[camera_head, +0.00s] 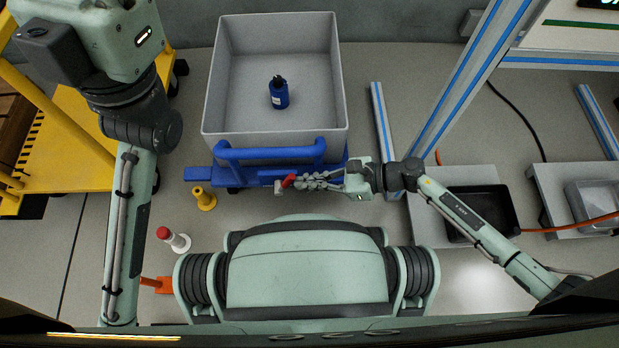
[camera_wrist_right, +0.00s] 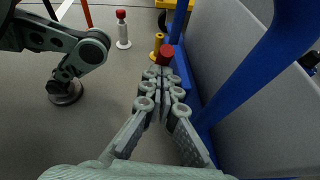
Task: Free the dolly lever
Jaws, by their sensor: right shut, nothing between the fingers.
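A blue dolly (camera_head: 230,175) with a raised blue handle bar stands in the middle of the head view, against a large grey bin. A small red piece (camera_head: 289,181), which looks like the lever's tip, shows at the dolly's near edge. My right gripper (camera_head: 300,182) is shut and empty, its fingers pointing left at this red piece. In the right wrist view the red piece (camera_wrist_right: 166,54) is just beyond the shut fingertips (camera_wrist_right: 163,73); I cannot tell whether they touch. The rest of the lever is hidden. My left gripper is not in view.
The grey bin (camera_head: 215,105) holds a blue bottle (camera_head: 279,96). A yellow post (camera_head: 203,198) and a red-capped white post (camera_head: 174,239) stand on the floor at left. A yellow cart (camera_head: 85,150) stands further left. At right are a blue-striped frame (camera_head: 455,85) and a black tray (camera_head: 482,212).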

